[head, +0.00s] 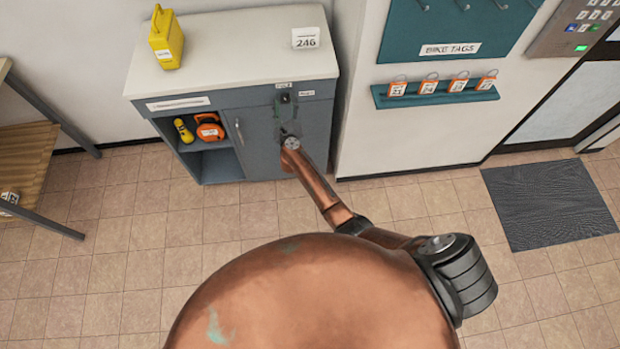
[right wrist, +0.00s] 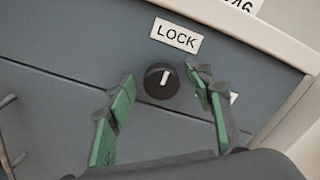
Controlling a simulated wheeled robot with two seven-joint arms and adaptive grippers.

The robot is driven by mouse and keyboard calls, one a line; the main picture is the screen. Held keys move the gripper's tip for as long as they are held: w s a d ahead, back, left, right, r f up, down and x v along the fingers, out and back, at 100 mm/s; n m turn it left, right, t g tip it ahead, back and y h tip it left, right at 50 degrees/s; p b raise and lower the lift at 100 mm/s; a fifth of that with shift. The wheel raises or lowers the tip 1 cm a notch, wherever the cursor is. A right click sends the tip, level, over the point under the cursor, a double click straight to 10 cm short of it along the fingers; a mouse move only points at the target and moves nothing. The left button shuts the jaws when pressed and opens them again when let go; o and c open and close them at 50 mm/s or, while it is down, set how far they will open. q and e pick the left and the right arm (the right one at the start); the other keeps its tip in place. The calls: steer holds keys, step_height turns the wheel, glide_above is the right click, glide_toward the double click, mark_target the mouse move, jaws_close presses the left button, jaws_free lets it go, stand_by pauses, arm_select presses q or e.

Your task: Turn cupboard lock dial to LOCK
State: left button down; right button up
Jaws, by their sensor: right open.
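The black lock dial (right wrist: 161,81) is on the blue-grey cupboard front (head: 262,122), with a white LOCK label (right wrist: 175,36) above it. The dial's white mark points up and slightly right, roughly at the label. A second label (right wrist: 234,98) is partly hidden behind the right-hand finger. My right gripper (right wrist: 160,84) is open, with one green-padded finger on each side of the dial; the right-hand finger is closer. I see a gap on the left side and cannot tell contact on the right. In the head view the dial (head: 284,98) sits just beyond my right gripper (head: 284,112). My left gripper is out of view.
A yellow container (head: 166,40) and a 246 sign (head: 306,38) stand on the cupboard top. An open shelf holds an orange item (head: 208,127) and a yellow one (head: 183,131). A teal ledge (head: 436,93) with orange tags is at right.

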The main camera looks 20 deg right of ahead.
steer(key=m+b, duration=0.3)
steer(key=m, duration=0.1)
steer(key=f+m+b, duration=0.1)
steer(key=m+b, duration=0.1)
steer(key=shift+d+m+b, duration=0.15)
steer(key=shift+m+b, duration=0.15)
steer(key=shift+m, duration=0.1)
steer(key=r+p+v, duration=0.1)
steer(key=p+v, duration=0.2)
steer(key=v, duration=0.5)
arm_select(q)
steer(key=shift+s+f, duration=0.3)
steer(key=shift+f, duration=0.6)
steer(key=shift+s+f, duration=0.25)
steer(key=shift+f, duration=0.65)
arm_select(e)
steer(key=s+d+f+n+g+y, duration=0.1)
steer(key=s+f+n, duration=0.3)
steer(key=f, duration=0.5)
steer(key=s+d+f+n+y, duration=0.1)
steer(key=s+f+n, duration=0.4)
steer(key=f+n, duration=0.2)
steer(key=s+d+f+n+g+y, duration=0.1)
steer(key=s+f+n, duration=0.3)
steer(key=f, duration=0.8)
steer(key=shift+s+d+n+g+y, duration=0.3)
steer(key=shift+d+n+y, duration=0.2)
steer(key=shift+n, duration=0.8)
